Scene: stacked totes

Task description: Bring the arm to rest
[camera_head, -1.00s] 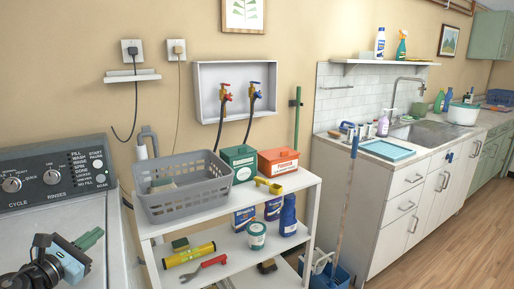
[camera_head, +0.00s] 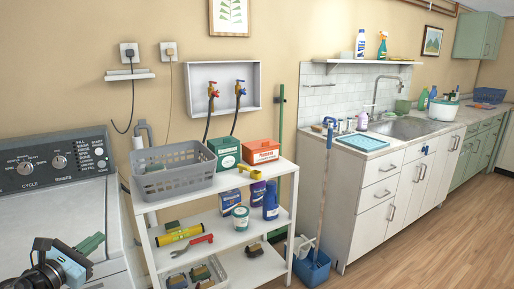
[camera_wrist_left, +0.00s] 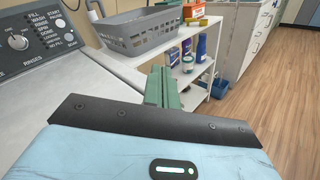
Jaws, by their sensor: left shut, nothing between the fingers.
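My left gripper (camera_head: 91,243) is at the lower left of the head view, over the top of the washing machine (camera_head: 40,215). Its green fingers are shut together with nothing between them. In the left wrist view the shut fingers (camera_wrist_left: 162,88) point toward the white shelf unit, apart from it and from the grey basket. My right gripper is not in view.
A white shelf unit (camera_head: 243,239) stands right of the washer. It holds a grey basket (camera_head: 175,179), a green box (camera_head: 225,152), a red-orange box (camera_head: 262,152) and several bottles. A mop stands in a blue bucket (camera_head: 313,270). Wooden floor (camera_head: 430,240) is clear at right.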

